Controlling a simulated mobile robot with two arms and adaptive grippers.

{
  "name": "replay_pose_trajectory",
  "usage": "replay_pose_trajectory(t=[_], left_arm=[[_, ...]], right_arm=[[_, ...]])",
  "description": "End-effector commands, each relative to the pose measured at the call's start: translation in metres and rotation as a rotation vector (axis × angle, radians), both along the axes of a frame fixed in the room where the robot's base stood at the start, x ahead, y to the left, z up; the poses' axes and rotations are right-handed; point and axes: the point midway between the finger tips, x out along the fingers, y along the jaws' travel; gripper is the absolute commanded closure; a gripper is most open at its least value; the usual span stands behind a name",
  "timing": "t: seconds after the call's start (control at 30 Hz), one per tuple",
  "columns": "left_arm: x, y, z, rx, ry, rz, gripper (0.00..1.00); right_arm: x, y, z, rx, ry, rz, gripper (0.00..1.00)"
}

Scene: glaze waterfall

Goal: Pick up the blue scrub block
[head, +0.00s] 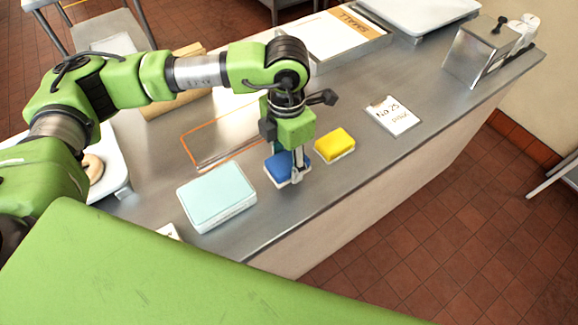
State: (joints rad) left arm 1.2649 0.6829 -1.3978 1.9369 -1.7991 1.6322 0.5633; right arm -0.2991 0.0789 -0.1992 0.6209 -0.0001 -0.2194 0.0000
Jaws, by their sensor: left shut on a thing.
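The blue scrub block (275,168) has a blue top and a pale lower layer. It sits at the middle of the steel counter (350,185), near the front edge. My left gripper (298,175) points straight down and is shut on the block; its fingers cover the block's right part. I cannot tell whether the block touches the counter or is just above it. My right gripper is not in view.
A yellow block (335,144) lies just right of the blue one. A pale teal box (215,195) is to its left. An orange-edged clear sheet (215,135) lies behind. A "No 25" card (393,116) and a metal dispenser (480,50) stand farther right.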

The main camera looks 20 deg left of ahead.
Motion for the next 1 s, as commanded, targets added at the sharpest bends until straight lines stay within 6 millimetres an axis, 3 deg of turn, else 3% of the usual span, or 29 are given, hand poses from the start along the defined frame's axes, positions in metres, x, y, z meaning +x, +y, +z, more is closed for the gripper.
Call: replay_pose_trajectory(t=[0.03, 0.2, 0.5, 0.7, 1.0], left_arm=[[-0.009, 0.001, 0.007, -0.001, -0.008, -0.004, 0.78], [-0.045, 0.004, 0.045, -0.001, -0.007, -0.005, 0.78], [-0.109, 0.009, 0.074, 0.002, -0.005, -0.003, 0.78], [-0.126, 0.009, 0.083, 0.001, -0.002, -0.001, 0.78], [-0.128, 0.009, 0.085, 0.001, -0.001, 0.001, 0.78]], right_arm=[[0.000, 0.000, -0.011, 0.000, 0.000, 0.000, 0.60], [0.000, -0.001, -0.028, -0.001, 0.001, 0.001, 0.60], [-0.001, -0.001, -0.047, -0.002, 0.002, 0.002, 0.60], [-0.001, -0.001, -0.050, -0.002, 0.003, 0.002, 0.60], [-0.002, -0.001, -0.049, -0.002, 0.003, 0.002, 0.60]])
